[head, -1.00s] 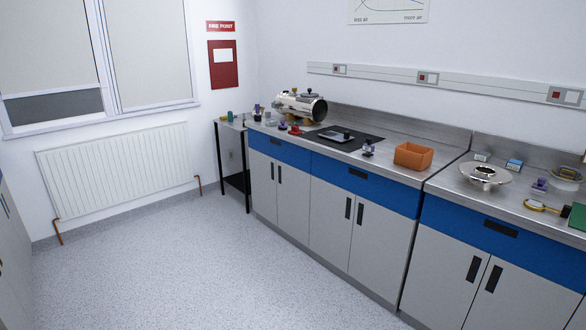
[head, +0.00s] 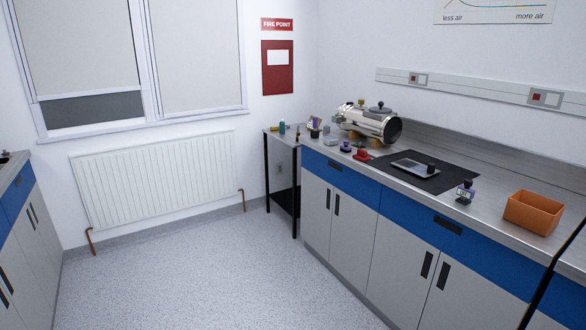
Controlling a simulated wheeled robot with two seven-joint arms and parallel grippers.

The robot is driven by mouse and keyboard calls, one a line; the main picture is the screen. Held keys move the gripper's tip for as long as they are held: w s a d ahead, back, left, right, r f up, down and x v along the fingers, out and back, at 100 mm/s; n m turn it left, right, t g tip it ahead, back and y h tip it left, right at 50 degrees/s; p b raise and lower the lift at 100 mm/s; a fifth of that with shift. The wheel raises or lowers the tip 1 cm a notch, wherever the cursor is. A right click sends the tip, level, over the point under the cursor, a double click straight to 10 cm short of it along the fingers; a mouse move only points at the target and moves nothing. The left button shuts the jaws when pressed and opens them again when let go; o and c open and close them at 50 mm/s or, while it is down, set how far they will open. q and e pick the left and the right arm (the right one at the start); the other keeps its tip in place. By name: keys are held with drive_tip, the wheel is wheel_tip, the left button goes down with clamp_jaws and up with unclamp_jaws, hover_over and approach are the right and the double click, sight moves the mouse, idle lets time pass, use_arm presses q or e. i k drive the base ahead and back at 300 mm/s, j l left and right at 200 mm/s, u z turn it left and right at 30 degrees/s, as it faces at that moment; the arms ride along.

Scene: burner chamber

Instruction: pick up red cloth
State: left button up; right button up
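A small red item (head: 361,154) lies on the steel worktop, by the left edge of a black mat. It is too small to tell whether it is cloth. No other cloth-like red thing shows on the worktop. Neither of my grippers is in view.
A metal cylinder burner (head: 368,124) stands behind the red item. A flat grey device (head: 414,168) lies on the black mat (head: 448,178). A side table (head: 284,160) adjoins the bench. The floor (head: 215,275) is clear.

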sight(361, 155)
drive_tip(key=i+l, duration=0.1)
drive_tip(key=i, duration=2.1)
drive_tip(key=l+z, duration=0.05)
drive_tip(key=l, duration=0.05)
